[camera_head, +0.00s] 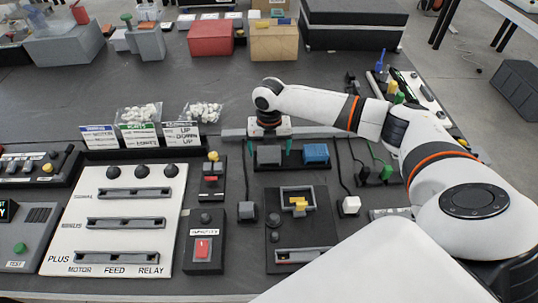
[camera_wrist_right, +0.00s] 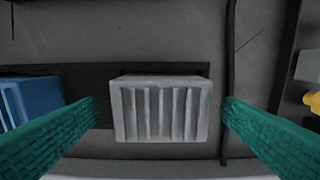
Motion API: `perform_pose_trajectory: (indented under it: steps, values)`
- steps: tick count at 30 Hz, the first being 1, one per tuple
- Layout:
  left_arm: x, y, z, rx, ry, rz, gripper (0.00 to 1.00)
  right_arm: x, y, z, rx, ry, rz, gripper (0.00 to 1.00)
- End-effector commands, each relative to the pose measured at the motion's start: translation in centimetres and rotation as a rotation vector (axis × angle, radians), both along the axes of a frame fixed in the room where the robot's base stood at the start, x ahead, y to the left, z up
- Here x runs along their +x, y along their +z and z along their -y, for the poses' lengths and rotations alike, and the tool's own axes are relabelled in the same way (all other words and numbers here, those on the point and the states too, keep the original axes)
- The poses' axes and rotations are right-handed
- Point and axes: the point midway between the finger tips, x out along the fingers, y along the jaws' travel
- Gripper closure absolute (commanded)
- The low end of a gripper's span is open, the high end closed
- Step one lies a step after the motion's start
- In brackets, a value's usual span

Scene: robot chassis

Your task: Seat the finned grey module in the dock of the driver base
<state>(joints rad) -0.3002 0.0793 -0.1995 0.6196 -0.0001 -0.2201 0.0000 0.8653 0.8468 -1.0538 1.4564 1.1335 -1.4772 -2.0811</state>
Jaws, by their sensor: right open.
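The finned grey module (camera_head: 268,155) sits in a dark rack beside a blue module (camera_head: 315,153). In the right wrist view the grey module (camera_wrist_right: 160,110) shows its vertical fins, centred between two green fingers. My right gripper (camera_head: 269,147) is open, with one finger on each side of the grey module and visible gaps. The driver base (camera_head: 279,240) is a dark block nearer the front, with a grey rectangular dock frame (camera_head: 283,193) and a yellow piece (camera_head: 299,203) at it. My left gripper is not in view.
A white panel (camera_head: 110,245) with slotted strips lies at the left. A box with a red switch (camera_head: 202,248) stands left of the driver base. Cables run on the table around a black plug (camera_head: 247,210) and a white plug (camera_head: 350,205). My right arm covers the right side.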

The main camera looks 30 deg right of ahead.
Motion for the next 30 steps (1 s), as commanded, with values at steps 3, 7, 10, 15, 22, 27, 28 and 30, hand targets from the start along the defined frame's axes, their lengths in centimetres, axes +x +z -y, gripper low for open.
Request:
perform_pose_trajectory:
  steps: [3, 7, 10, 15, 22, 27, 28, 30]
  values:
    - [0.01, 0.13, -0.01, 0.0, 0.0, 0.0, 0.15, 0.0, -1.15, -0.07, 0.001, 0.001, 0.0, 0.11]
    - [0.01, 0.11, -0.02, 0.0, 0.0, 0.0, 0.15, 0.03, -1.46, -0.07, 0.001, 0.001, 0.002, 0.11]
    - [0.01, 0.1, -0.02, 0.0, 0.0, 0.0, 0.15, 0.03, -1.45, -0.06, 0.001, 0.001, 0.002, 0.11]
    - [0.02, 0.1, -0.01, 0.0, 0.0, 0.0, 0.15, 0.02, -1.43, -0.06, 0.001, 0.001, 0.002, 0.34]
    - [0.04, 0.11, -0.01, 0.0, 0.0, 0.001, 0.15, 0.05, -1.35, -0.05, 0.001, 0.0, 0.002, 0.65]
    - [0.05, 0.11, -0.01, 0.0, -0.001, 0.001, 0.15, 0.06, -1.3, -0.04, 0.001, 0.0, 0.003, 0.65]
    - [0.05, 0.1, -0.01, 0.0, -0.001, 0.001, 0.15, 0.07, -1.21, -0.04, 0.001, 0.0, 0.003, 0.65]
    - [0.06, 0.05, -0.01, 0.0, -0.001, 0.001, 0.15, 0.1, -0.73, -0.03, 0.001, 0.001, 0.004, 0.65]
